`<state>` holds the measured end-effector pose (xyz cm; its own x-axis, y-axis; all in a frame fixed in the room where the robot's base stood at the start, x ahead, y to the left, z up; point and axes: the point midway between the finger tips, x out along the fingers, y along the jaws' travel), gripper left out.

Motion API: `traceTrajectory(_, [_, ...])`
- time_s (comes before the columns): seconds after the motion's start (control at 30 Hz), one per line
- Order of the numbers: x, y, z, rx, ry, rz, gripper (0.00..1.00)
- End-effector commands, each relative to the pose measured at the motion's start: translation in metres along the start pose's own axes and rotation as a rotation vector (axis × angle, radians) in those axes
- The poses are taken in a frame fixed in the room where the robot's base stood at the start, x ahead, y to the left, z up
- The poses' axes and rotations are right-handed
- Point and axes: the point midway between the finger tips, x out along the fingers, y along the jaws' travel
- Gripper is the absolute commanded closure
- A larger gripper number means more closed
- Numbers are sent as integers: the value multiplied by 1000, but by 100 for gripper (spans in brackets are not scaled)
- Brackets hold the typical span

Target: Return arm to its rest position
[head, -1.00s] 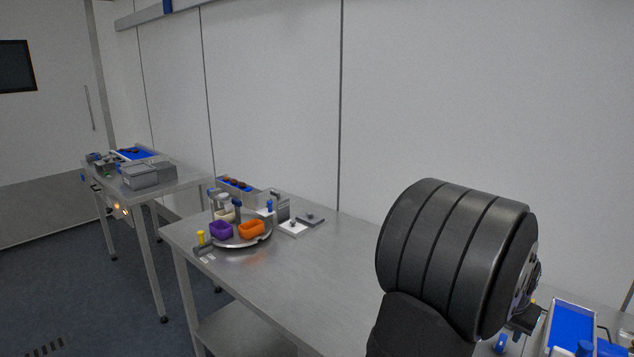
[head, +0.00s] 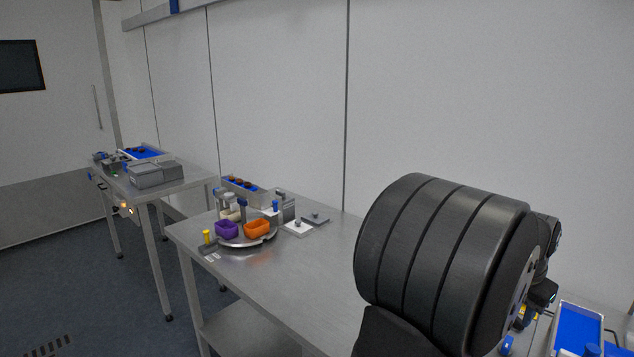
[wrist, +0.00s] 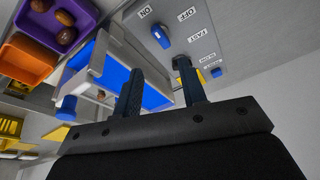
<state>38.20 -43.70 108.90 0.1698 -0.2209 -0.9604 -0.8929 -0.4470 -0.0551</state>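My arm (head: 440,260) fills the lower right of the head view as a large black ribbed link. Darker wrist parts (head: 543,292) show just beyond it, over the right end of the scene. The fingers are not clear in the head view. In the wrist view my gripper (wrist: 160,88) has its two dark fingers apart, with nothing seen held between them. A blue-surfaced tray (wrist: 150,95) and a grey control panel (wrist: 215,45) lie beyond the fingertips.
In the wrist view, a purple bin (wrist: 82,12) and an orange bin (wrist: 20,72) hold dates. The panel has a blue knob (wrist: 161,36). In the head view, the steel table (head: 300,270) has a clear middle; a second table (head: 195,180) stands behind left.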

Motion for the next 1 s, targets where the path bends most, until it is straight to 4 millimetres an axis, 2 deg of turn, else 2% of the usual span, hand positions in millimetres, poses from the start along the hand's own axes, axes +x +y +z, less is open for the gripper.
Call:
traceTrajectory(0.2, [27, -1, -5, 111, -59, 16, 62])
traceTrajectory(0.43, [43, -2, -8, 180, -92, 28, 62])
traceTrajectory(0.83, [46, -2, -8, 194, -98, 31, 62])
traceTrajectory(1.0, [41, -2, -8, 177, -89, 27, 62])
